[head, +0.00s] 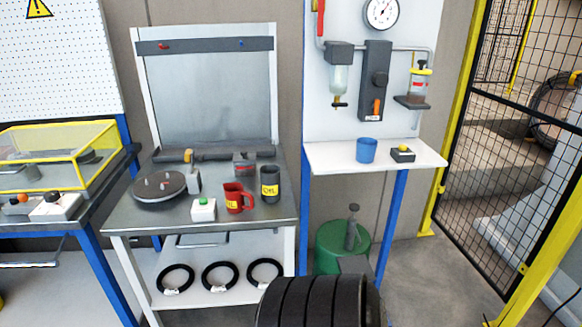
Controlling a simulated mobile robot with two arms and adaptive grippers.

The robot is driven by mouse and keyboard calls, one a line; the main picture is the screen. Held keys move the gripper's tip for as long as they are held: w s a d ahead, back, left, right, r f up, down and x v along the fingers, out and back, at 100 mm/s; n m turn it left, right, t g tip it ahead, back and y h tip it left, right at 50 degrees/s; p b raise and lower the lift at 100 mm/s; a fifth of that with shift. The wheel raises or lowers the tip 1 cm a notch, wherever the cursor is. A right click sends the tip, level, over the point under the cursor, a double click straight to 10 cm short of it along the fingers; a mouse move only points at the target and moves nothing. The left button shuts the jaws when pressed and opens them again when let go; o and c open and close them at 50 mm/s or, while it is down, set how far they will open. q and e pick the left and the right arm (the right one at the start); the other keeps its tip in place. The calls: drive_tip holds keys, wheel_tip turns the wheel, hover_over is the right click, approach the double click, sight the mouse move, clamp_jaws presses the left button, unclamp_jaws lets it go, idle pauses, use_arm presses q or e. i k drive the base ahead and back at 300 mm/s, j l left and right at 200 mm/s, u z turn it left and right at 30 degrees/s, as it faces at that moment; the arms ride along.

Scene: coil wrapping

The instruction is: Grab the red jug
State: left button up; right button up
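The red jug (234,198) stands upright on the metal-topped workbench (270,217), near its front right.
A round dark turntable (160,187) sits on the bench's left. Black rings (220,276) lie on the lower shelf. A large black ribbed cylinder (312,302) stands before the bench's right side. A blue cup (366,150) is on the white shelf (335,160). A yellow-framed fence (455,120) stands right.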

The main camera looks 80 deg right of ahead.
sight(240, 200)
drive_tip(key=z, duration=2.1)
